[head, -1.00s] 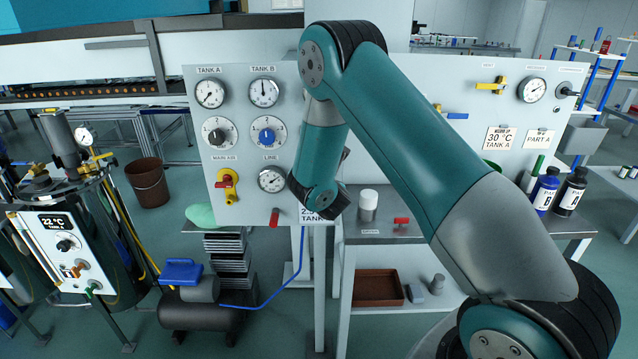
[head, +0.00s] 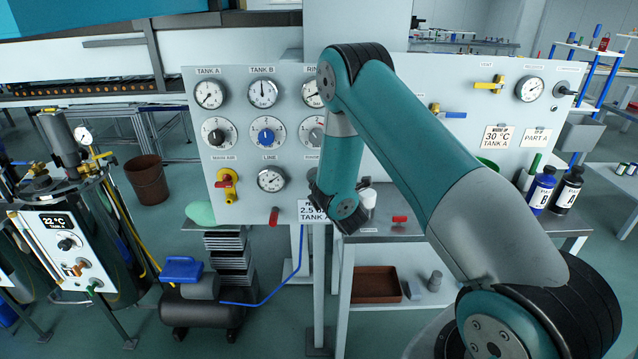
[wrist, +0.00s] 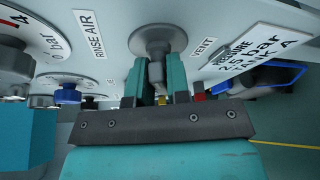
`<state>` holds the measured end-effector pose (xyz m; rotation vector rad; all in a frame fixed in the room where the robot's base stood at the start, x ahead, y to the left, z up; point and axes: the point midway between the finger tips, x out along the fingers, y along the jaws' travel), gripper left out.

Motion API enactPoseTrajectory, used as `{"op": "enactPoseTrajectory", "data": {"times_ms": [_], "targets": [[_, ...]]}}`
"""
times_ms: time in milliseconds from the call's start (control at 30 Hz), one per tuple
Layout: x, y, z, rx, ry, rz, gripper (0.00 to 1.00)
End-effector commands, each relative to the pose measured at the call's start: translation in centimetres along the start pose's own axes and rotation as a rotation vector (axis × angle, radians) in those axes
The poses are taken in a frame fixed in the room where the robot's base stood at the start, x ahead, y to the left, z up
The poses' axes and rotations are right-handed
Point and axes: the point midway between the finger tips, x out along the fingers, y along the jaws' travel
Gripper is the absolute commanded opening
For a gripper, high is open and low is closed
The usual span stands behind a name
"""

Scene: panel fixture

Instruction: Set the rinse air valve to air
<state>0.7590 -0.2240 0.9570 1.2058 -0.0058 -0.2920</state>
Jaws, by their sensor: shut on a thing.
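In the wrist view, a round grey valve hub (wrist: 157,38) sits on the white panel between the labels RINSE AIR and VENT. A narrow stem, which I take for the rinse air valve's handle (wrist: 156,72), comes out from it. My gripper (wrist: 158,78) is shut on this handle, with one teal finger on each side. A small yellow bit shows low between the fingers. In the head view my arm's wrist covers the valve and my fingers, so the handle's exact angle on the panel cannot be told there.
The white panel (head: 300,200) carries gauges and dials, with a red and yellow main air valve (head: 227,185) at lower left. A red handle (head: 274,216) juts from its lower edge. A white-capped container (head: 367,202) stands on the bench, close to my wrist in the picture.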

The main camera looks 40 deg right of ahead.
Motion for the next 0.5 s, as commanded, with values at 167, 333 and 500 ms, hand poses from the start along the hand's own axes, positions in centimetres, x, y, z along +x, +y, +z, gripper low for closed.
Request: {"op": "enactPoseTrajectory", "data": {"times_ms": [167,333,500], "targets": [[0.0,-0.4,-0.3,0.067,0.006,0.026,0.00],[0.1,-3.8,-3.7,0.126,0.057,-0.003,0.24],[0.0,-4.6,-4.2,0.143,0.062,-0.016,0.18]]}}
